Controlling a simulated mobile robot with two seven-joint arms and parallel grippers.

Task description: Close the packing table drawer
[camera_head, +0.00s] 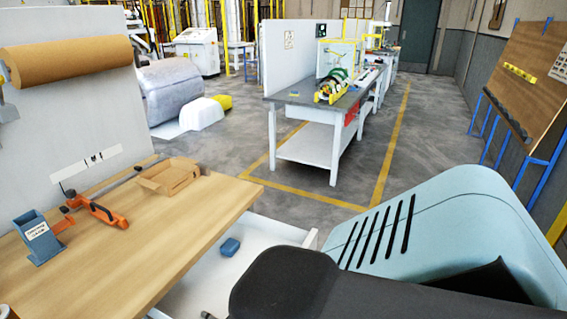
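The packing table (150,245) has a light wooden top and stands at the left. Its white drawer (265,232) is open and sticks out from under the top on the right side. A small blue block-like object (230,246) lies inside the drawer. The drawer's near right part is hidden behind my own body in the foreground. Neither of my grippers shows in this view, so their state is hidden.
On the packing table are a blue holder (37,237), an orange-handled tool (97,211) and an open cardboard box (168,177). A brown paper roll (70,58) hangs above. A grey-topped workbench (318,98) stands farther back. Open floor (225,155) lies between.

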